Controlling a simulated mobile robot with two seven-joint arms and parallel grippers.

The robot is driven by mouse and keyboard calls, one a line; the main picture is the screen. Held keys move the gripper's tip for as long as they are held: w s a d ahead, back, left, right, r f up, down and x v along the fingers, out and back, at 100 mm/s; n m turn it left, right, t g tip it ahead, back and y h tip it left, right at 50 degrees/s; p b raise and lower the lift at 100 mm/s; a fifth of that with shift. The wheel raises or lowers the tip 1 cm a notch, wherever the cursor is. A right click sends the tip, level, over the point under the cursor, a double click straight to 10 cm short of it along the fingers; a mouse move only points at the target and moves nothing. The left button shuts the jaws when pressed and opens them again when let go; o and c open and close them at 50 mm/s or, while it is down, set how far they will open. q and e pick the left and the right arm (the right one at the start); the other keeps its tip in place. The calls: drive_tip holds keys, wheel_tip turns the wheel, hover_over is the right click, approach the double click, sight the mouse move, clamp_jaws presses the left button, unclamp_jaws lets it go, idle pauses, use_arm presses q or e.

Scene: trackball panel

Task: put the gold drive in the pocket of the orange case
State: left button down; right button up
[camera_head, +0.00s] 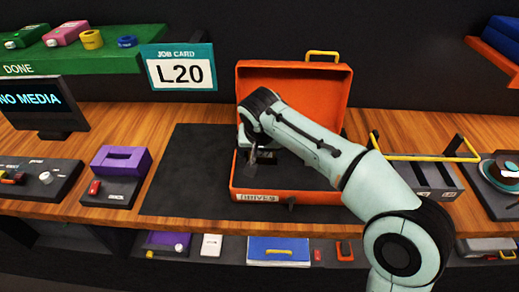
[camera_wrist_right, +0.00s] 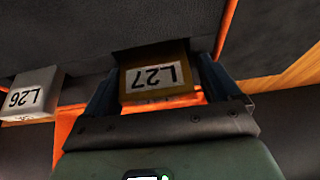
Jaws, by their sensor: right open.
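The open orange case (camera_head: 293,84) stands on the dark mat with its lid raised and a "DRIVES" label on its front. My right arm reaches over it and hides much of its inside. My right gripper (camera_head: 257,163) is down in the case; in the wrist view the gripper (camera_wrist_right: 160,82) is open, with one finger on each side of the gold drive (camera_wrist_right: 157,98), labelled L27. A dark opening shows at the drive's far edge; I cannot tell how deep the drive sits. A pale drive (camera_wrist_right: 30,98), labelled L26, is to its left. My left gripper is out of view.
A job card (camera_head: 183,70) reads L20. A "NO MEDIA" screen (camera_head: 38,103) and a purple-topped device (camera_head: 118,162) stand at left. A grey holder with a yellow handle (camera_head: 432,158) is right of the case. The dark mat (camera_head: 185,165) is clear left of the case.

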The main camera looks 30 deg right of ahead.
drive_tip(key=shift+s+d+f+g, duration=0.1)
drive_tip(key=shift+s+f+g, duration=0.05)
drive_tip(key=shift+f, duration=0.25)
drive_tip(key=shift+s+d+f+g, duration=0.1)
drive_tip(key=shift+f+g, duration=0.05)
drive_tip(key=shift+f, duration=0.2)
drive_tip(key=shift+r, duration=0.25)
use_arm(q)
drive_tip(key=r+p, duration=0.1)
drive_tip(key=p, duration=0.1)
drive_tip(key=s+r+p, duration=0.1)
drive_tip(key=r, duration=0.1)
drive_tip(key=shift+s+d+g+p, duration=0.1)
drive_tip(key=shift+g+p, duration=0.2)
drive_tip(key=shift+p, duration=0.05)
use_arm(e)
drive_tip(key=v, duration=1.3)
drive_tip(key=shift+w+r, duration=0.15)
drive_tip(key=shift+w, duration=0.05)
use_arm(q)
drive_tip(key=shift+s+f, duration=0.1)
use_arm(e)
drive_tip(key=shift+d, duration=0.15)
